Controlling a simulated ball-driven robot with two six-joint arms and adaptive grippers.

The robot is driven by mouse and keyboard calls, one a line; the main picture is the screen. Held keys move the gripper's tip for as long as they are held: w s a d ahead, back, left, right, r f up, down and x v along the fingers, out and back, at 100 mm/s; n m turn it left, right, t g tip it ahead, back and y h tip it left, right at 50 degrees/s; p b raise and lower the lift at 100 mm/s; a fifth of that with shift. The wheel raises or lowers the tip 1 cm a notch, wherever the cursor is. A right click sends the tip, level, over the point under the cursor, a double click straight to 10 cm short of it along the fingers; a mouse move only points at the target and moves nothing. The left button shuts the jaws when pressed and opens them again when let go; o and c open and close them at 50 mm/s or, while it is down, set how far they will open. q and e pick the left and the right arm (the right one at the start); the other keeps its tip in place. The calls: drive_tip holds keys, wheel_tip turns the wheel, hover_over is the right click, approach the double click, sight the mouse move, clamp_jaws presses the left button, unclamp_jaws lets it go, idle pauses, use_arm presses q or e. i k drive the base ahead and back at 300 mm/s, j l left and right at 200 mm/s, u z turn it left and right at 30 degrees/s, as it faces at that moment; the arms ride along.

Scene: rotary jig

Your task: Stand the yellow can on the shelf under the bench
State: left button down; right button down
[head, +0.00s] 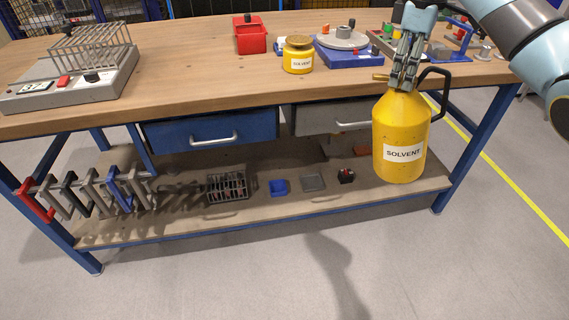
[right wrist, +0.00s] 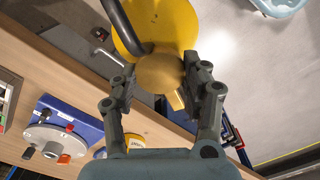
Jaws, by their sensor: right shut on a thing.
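The yellow can (head: 400,132) is labelled SOLVENT and has a black handle at its right. It hangs upright in front of the bench's right part. My right gripper (head: 402,84) is shut on its narrow top from above. In the right wrist view the gripper (right wrist: 160,78) has its fingers on both sides of the can's brass-coloured cap, with the yellow can body (right wrist: 165,22) beyond. The shelf (head: 270,222) under the bench has bare board along its front edge. The can overlaps its right end in the head view; I see no contact. My left gripper is not in view.
Clamps (head: 75,194) hang at the left. Drawers (head: 210,131) sit above. A smaller solvent pot (head: 298,56) stands on the benchtop.

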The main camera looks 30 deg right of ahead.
sight(422, 183)
drive_tip(key=k+l, duration=0.1)
drive_tip(key=l, duration=0.3)
drive_tip(key=k+l+u, duration=0.1)
drive_tip(key=l, duration=0.3)
drive_tip(key=k+l, duration=0.15)
drive_tip(key=l, duration=0.3)
drive_tip(key=k+l+u, duration=0.1)
drive_tip(key=l, duration=0.3)
drive_tip(key=k+l, duration=0.15)
drive_tip(key=l, duration=0.25)
